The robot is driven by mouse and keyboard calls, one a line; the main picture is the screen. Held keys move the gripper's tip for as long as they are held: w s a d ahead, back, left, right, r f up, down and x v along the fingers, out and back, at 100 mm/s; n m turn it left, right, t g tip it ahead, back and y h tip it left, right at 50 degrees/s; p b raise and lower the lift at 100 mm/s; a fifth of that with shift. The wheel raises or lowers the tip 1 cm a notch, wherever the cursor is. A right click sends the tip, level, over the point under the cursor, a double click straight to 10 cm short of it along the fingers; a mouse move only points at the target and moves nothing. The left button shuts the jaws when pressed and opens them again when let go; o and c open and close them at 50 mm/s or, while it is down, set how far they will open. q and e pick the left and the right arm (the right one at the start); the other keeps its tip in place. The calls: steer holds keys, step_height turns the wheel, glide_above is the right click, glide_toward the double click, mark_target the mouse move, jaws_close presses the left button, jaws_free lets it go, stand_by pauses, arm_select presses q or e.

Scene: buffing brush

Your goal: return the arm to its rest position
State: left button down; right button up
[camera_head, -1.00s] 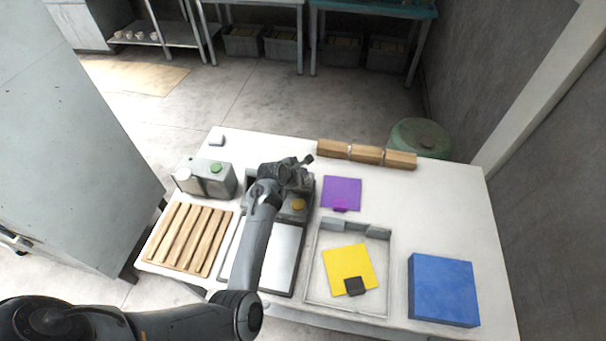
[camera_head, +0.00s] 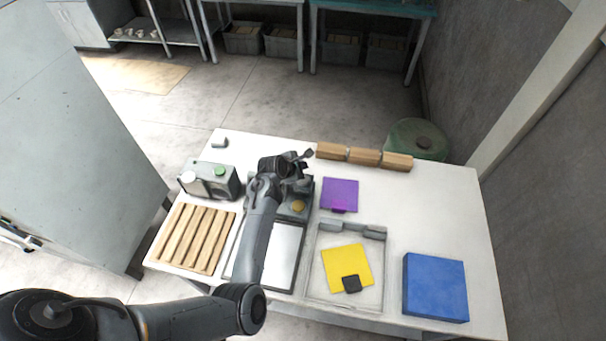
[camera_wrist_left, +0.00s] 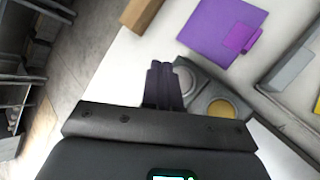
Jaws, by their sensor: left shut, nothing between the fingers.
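My left arm reaches in from the lower left of the head view, over the grey machine with a pale flat plate (camera_head: 284,255). My left gripper (camera_head: 306,156) is above the far end of that machine. In the left wrist view its fingers (camera_wrist_left: 160,72) are together with nothing between them. A round yellow-orange button (camera_head: 297,206) on the machine shows beside the arm, and also just right of the fingers in the left wrist view (camera_wrist_left: 221,108). The arm hides part of the machine. My right gripper does not show.
A grey box with a green button (camera_head: 220,171) and a slatted wooden rack (camera_head: 196,238) stand left. A purple square (camera_head: 340,194), a framed tray with a yellow square (camera_head: 345,266), and a blue block (camera_head: 435,287) lie right. Wooden blocks (camera_head: 364,156) line the back edge.

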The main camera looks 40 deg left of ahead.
arm_select(q)
steer(key=shift+r, duration=0.45)
steer(key=shift+s, duration=0.1)
